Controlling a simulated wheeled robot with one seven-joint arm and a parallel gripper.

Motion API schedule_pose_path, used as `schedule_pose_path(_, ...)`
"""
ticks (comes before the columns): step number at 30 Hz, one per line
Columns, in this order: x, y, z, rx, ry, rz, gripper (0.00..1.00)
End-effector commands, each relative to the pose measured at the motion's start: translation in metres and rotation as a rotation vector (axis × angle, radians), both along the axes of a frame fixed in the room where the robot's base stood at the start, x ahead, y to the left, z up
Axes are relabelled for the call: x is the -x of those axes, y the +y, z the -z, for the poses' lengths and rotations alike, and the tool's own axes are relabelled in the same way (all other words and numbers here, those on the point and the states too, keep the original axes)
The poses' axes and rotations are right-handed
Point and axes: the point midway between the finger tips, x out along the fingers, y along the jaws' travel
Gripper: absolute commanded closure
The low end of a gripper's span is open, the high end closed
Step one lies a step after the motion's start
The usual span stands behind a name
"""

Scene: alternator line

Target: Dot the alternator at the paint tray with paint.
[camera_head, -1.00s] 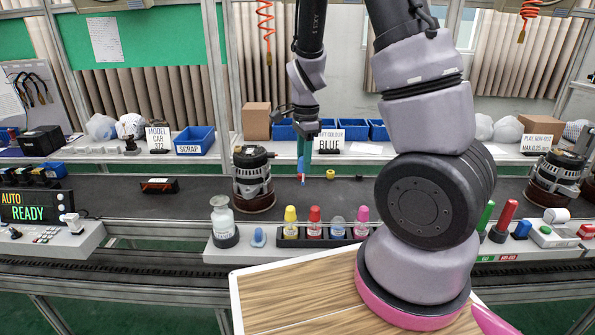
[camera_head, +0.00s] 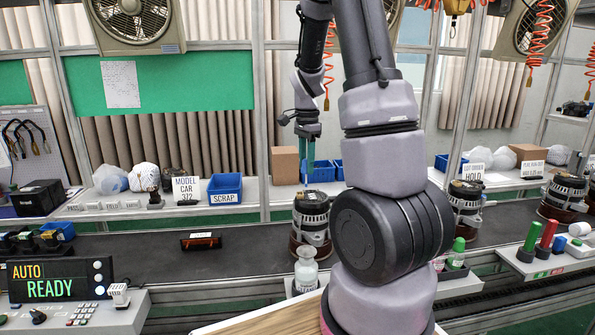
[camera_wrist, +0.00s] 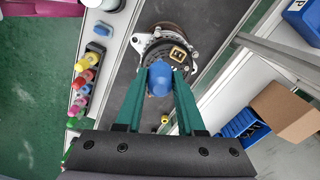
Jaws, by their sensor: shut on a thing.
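My gripper (camera_head: 308,168) is shut on a blue round-ended thing (camera_wrist: 160,78), held between its green fingers. It is above the top of an alternator (camera_head: 311,215) on the dark belt. In the wrist view the alternator (camera_wrist: 170,45) lies just beyond the blue thing, which overlaps its near side. I cannot tell whether the blue thing touches it. In the wrist view, a row of small coloured paint bottles (camera_wrist: 86,76) stands in its tray to the left. In the head view my arm hides most of that row.
More alternators (camera_head: 465,205) (camera_head: 565,197) stand further right on the belt. A whitish bottle (camera_head: 305,270) stands in front of the near alternator. Behind are a blue scrap bin (camera_head: 225,188) and a cardboard box (camera_head: 285,165).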

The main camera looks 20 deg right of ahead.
Motion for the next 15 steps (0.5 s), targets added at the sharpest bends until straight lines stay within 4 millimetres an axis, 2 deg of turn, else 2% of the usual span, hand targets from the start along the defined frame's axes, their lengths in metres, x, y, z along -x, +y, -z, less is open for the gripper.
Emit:
schedule_pose_path(11,-0.0002,-0.0018,-0.0009,0.001,0.000,0.000,1.00)
schedule_pose_path(15,-0.0001,-0.0016,0.0066,0.001,0.001,0.000,1.00)
